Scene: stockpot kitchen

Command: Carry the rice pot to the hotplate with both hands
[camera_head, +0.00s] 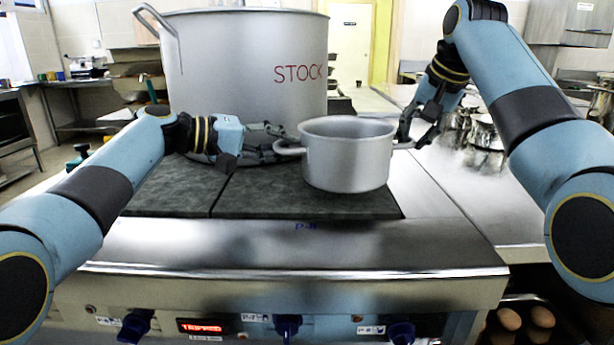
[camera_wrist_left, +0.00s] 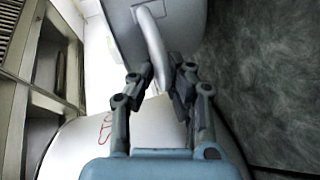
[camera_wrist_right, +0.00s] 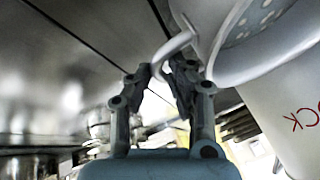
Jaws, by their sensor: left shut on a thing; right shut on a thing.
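The rice pot (camera_head: 347,160) is a small grey metal pot with two side handles. It appears upright over the right dark plate of the hotplate (camera_head: 250,200); I cannot tell whether its base touches the plate. My left gripper (camera_head: 282,146) is shut on its left handle, which also shows in the left wrist view (camera_wrist_left: 152,45). My right gripper (camera_head: 406,138) is shut on its right handle, seen between the fingers in the right wrist view (camera_wrist_right: 172,47). Pale spots show inside the pot in the right wrist view.
A large stockpot (camera_head: 225,70) marked STOCK stands close behind the rice pot. A steel counter (camera_head: 465,195) with shiny pots (camera_head: 485,132) lies to the right. Knobs (camera_head: 287,326) and a red TRIPPED display (camera_head: 200,328) are on the front panel.

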